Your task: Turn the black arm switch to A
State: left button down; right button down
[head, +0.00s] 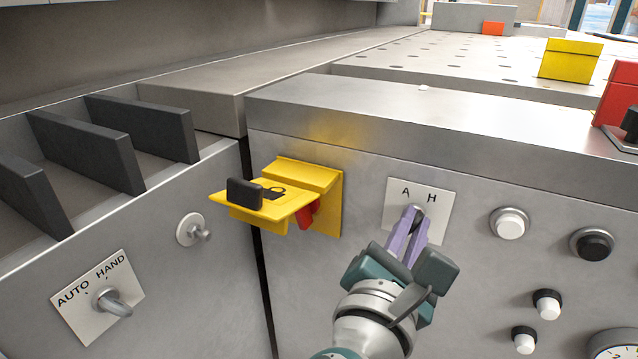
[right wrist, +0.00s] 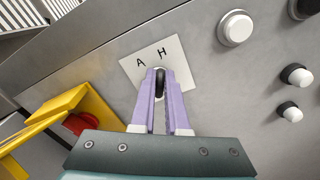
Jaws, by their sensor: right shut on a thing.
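The black arm switch (right wrist: 160,82) sits on a white plate (head: 432,195) marked A and H on the grey machine front. The plate also shows in the right wrist view (right wrist: 178,62). My right gripper (head: 417,218) is at the switch, its purple fingers on either side of the knob. In the right wrist view the fingers (right wrist: 160,88) are closed on the black knob. The knob is mostly hidden by the fingers in the head view, and its exact pointing is hard to tell. My left gripper does not show.
A yellow cover (head: 308,178) with a red part (head: 308,214) juts out left of the switch. White and black push buttons (head: 509,224) are on the right. An AUTO/HAND switch (head: 110,299) is on the lower left panel.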

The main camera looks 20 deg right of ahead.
jog(key=shift+n, duration=0.3)
jog(key=shift+w+a+n+p, duration=0.1)
jog(key=shift+n+p, duration=0.3)
jog(key=shift+n, duration=1.45)
jog(key=shift+w+a+n+p, duration=0.15)
jog(key=shift+n+p, duration=0.25)
jog(key=shift+n, duration=1.5)
jog(key=shift+w+a+n+p, duration=0.1)
jog(key=shift+n+p, duration=0.3)
jog(key=shift+n, duration=1.45)
jog(key=c, duration=0.9)
grip_release()
